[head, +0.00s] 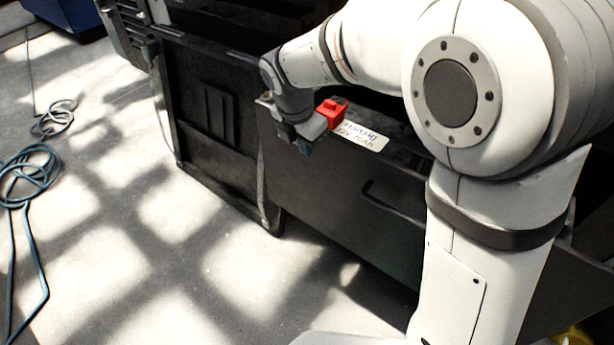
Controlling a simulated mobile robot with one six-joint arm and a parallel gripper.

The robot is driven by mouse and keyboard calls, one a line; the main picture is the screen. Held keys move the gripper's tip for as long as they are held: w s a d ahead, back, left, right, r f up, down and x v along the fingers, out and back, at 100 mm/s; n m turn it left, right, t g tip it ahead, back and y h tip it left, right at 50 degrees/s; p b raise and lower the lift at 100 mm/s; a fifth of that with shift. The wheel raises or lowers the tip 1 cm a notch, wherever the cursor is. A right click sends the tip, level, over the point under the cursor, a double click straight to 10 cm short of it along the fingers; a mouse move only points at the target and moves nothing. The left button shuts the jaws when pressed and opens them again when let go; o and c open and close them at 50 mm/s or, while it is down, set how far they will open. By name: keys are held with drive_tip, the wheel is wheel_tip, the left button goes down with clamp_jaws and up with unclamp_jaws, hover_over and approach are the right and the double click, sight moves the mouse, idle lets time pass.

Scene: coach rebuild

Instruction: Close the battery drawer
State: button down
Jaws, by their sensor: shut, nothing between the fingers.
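The battery drawer (335,205) is a dark box that stands out from the black cabinet side. Its long face carries a dark bar handle (385,203). A white label (362,136) with handwriting that seems to read 12V 70Ah lies along its upper edge, with a red block (331,113) beside it. My gripper (304,148) is shut and empty at the drawer's left upper corner, pointing down. It overlaps the drawer edge in the picture; I cannot tell whether it touches. My arm hides the right part of the drawer.
The black cabinet (215,125) with a ribbed panel stands left of the drawer. Coiled blue hose (30,175) and a dark cable (53,118) lie on the floor at left. The concrete floor (170,260) in front is clear. Something yellow (572,337) shows at lower right.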

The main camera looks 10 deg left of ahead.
sight(307, 170)
drive_tip(key=shift+n, duration=0.6)
drive_tip(key=b+x, duration=0.1)
drive_tip(key=x, duration=0.2)
drive_tip(key=a+b+x, duration=0.1)
drive_tip(key=x, duration=0.3)
drive_tip(key=b+x, duration=0.1)
drive_tip(key=x, duration=0.3)
drive_tip(key=shift+w+a+f, duration=0.1)
drive_tip(key=shift+a+f, duration=0.2)
drive_tip(key=shift+w+d+r, duration=0.1)
drive_tip(key=shift+w+d, duration=0.1)
drive_tip(key=shift+w, duration=0.05)
drive_tip(key=w+d+p, duration=0.3)
drive_tip(key=w+p, duration=0.1)
drive_tip(key=w, duration=0.2)
drive_tip(key=w+d+p, duration=0.3)
drive_tip(key=w+d, duration=0.1)
drive_tip(key=w, duration=0.3)
drive_tip(key=w+d+p, duration=0.4)
drive_tip(key=w, duration=0.2)
drive_tip(key=shift+w+p, duration=0.25)
drive_tip(key=shift+p, duration=0.05)
